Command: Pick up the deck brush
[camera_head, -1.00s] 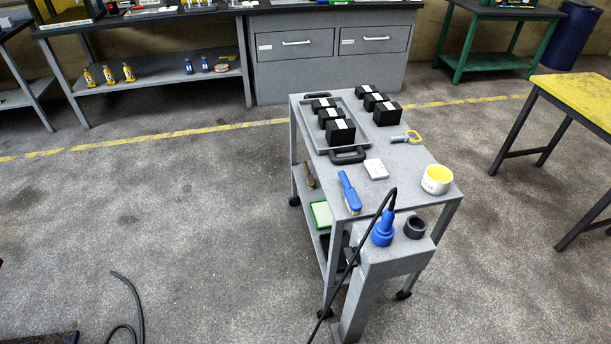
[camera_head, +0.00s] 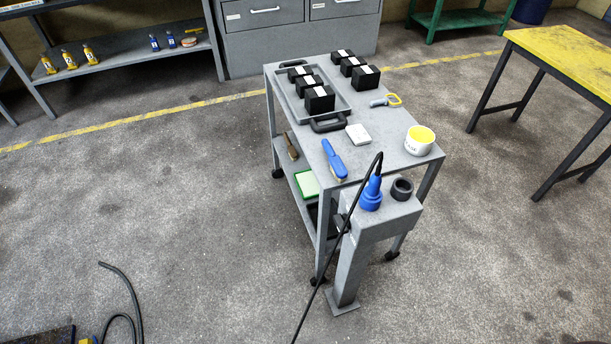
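A blue-handled brush (camera_head: 334,158) with pale bristles lies on the top of the grey trolley (camera_head: 385,135), near its left edge. A brown brush-like item (camera_head: 291,146) is at the trolley's left side, lower than the top. I cannot tell for sure which of these is the deck brush. Neither of my grippers is in view.
The trolley top also carries black boxes (camera_head: 318,100), some in a tray, a white tub (camera_head: 419,141) and a white block (camera_head: 358,134). A post with a blue plug (camera_head: 371,193) and black cable stands in front. A yellow-topped table (camera_head: 570,60) is right. Floor at left is mostly clear.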

